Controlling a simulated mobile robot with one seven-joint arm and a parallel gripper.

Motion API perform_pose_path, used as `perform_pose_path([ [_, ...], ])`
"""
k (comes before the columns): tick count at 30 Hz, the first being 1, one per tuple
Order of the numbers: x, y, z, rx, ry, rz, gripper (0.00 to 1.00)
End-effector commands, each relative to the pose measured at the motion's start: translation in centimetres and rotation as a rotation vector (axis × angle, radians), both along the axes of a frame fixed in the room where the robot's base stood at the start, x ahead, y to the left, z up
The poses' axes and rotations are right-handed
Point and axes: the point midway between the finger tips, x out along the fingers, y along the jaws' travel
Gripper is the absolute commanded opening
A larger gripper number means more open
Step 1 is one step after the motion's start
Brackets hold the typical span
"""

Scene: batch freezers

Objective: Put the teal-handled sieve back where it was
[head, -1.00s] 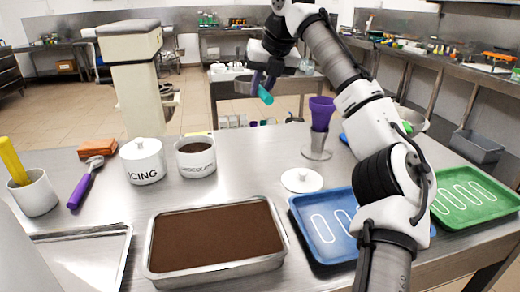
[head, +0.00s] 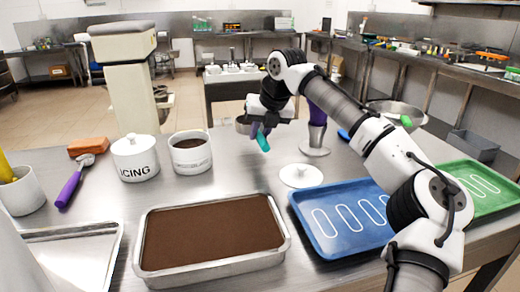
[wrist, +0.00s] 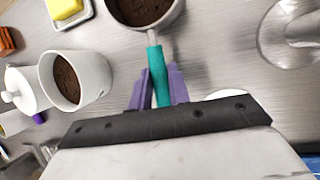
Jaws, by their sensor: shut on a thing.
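My gripper (head: 259,131) is shut on the teal handle (wrist: 157,78) of the sieve, with a purple finger on each side of it. The gripper is above the steel table, between the chocolate mug and the purple funnel. In the wrist view the sieve's round bowl (wrist: 146,10) is at the top edge, partly cut off, with brown material showing inside it. In the head view the bowl (head: 243,125) is small and partly hidden by the gripper, left of the handle. I cannot tell how high it is above the table.
The chocolate mug (head: 191,155) and icing jar (head: 136,160) stand to the left. A funnel stand (head: 316,148) and white lid (head: 301,176) are to the right. A brown-filled pan (head: 212,240) and blue tray (head: 340,222) lie in front. Bare table lies below the gripper.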

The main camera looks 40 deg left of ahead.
Motion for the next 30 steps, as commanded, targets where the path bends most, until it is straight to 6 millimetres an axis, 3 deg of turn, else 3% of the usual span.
perform_pose_path([
  [10,0.0,0.0,-4.2,0.000,0.000,0.000,0.00],
  [23,-0.1,0.0,-4.8,0.001,0.002,0.001,0.00],
  [24,0.0,0.0,-4.8,0.000,0.001,0.001,0.24],
  [28,0.0,0.0,-4.8,0.000,0.000,0.000,0.40],
  [30,0.0,0.0,-4.8,0.000,0.000,0.000,0.40],
])
